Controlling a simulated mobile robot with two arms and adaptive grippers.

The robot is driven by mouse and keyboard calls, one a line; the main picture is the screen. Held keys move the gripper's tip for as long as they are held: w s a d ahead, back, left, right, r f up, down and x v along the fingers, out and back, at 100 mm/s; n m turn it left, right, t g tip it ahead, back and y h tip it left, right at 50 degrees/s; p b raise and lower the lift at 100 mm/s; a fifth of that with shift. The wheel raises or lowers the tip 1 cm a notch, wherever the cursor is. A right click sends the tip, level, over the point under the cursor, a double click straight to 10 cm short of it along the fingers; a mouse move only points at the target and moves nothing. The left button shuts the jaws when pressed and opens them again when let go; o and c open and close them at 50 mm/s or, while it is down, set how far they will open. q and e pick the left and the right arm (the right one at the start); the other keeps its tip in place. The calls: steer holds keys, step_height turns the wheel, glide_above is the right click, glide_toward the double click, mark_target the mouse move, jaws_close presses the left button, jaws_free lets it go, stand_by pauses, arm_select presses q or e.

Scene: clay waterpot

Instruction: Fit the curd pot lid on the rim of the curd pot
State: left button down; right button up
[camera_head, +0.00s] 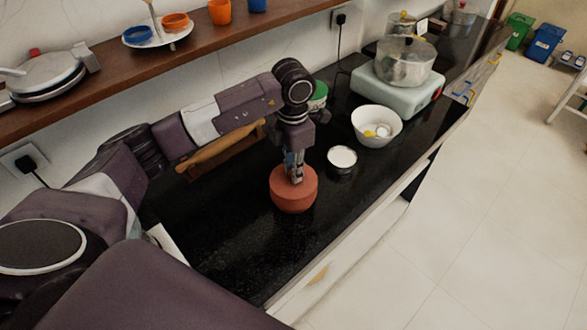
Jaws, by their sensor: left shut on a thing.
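The curd pot (293,205) is a round reddish clay pot on the black counter, near the middle of the view. A flat, lighter clay top, which looks like the curd pot lid (280,179), covers its mouth. My left gripper (296,180) points straight down over it, shut at the middle of the lid; the small part it grips is hidden by the fingers. The lid looks level and in line with the pot. I cannot tell whether it rests on the rim or is slightly above it. My right gripper is not in view.
A small container with a white top (342,157) stands just right of the pot. Behind it are a white bowl (376,125) with yellow things and a stove (397,88) bearing a steel pot (405,62). A wooden shelf (205,52) runs along the wall. The counter in front is clear.

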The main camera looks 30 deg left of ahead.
arm_select(q)
steer(key=c, duration=1.7)
jaws_free()
steer(key=shift+o, duration=0.5)
steer(key=o, duration=0.4)
steer(key=shift+o, duration=0.2)
steer(key=shift+r, duration=0.1)
steer(key=shift+r+p, duration=1.75)
steer(key=shift+r, duration=1.35)
